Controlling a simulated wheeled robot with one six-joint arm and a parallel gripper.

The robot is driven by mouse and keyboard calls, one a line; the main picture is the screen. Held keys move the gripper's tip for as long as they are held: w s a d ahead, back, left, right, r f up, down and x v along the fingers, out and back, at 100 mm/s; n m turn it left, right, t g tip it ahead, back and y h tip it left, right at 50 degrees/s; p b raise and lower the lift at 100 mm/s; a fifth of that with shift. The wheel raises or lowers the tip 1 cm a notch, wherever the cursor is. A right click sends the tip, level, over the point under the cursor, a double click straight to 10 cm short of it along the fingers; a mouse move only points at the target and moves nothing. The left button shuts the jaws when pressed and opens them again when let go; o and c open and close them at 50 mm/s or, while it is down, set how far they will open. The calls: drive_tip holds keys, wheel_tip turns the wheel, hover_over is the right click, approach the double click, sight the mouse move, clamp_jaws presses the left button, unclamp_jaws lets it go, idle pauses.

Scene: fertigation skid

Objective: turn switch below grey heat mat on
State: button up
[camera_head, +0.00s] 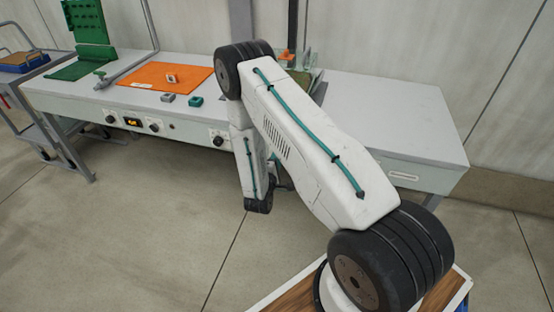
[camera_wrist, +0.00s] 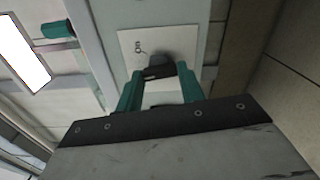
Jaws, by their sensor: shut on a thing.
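In the wrist view, my gripper (camera_wrist: 158,75) has its two teal fingers closed on a dark switch knob (camera_wrist: 162,60). In the head view my arm covers the front of the bench where the gripper works, so this switch is hidden there. I cannot make out a grey heat mat in either view.
A cart (camera_head: 40,95) stands left. Floor in front is clear.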

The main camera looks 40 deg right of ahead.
drive_tip(key=m, duration=1)
drive_tip(key=shift+s, duration=0.1)
drive_tip(key=shift+m, duration=0.5)
drive_tip(key=o, duration=1)
drive_tip(key=v, duration=0.7)
drive_tip(key=shift+s+a, duration=0.25)
drive_tip(key=shift+a, duration=0.1)
